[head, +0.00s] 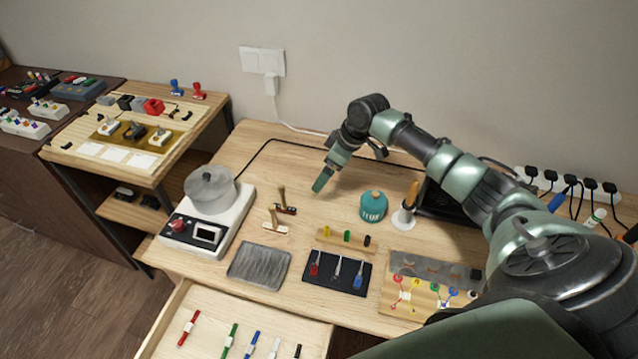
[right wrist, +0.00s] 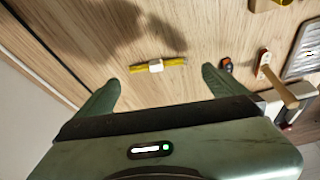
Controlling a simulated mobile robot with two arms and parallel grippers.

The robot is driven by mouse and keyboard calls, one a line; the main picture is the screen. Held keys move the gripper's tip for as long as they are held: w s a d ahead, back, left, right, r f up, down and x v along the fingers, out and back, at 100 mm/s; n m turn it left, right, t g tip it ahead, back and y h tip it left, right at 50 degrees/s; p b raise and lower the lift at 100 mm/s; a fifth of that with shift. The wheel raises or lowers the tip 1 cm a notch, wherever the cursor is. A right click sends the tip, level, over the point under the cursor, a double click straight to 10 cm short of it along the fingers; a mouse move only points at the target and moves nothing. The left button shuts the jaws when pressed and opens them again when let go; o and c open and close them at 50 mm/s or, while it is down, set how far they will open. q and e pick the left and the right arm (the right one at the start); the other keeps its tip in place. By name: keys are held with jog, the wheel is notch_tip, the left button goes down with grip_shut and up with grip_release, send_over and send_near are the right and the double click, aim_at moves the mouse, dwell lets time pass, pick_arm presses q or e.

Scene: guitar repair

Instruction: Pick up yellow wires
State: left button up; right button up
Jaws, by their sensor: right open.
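The yellow wires (right wrist: 176,62) lie as a short bundle on the wooden tabletop in the right wrist view, held together by a white band (right wrist: 156,66). I cannot make them out in the head view. My right gripper (head: 321,184) is over the back of the workbench in the head view, pointing down. In the right wrist view my right gripper (right wrist: 160,77) is open and empty. Its fingers stand apart on either side of the bundle, which lies just beyond the fingertips. Its height above the table is hard to tell. My left gripper is out of view.
Wooden-handled tools (head: 281,206) and a teal canister (head: 373,206) stand close by. A pot (head: 210,188) sits on a heating unit (head: 208,222) to the left. An open drawer (head: 223,318) in front holds several coloured wire bundles. A black cable (head: 300,143) runs along the back.

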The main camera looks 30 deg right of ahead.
jog(key=x, duration=0.5)
jog(key=shift+d, duration=0.15)
jog(key=c, duration=1.1)
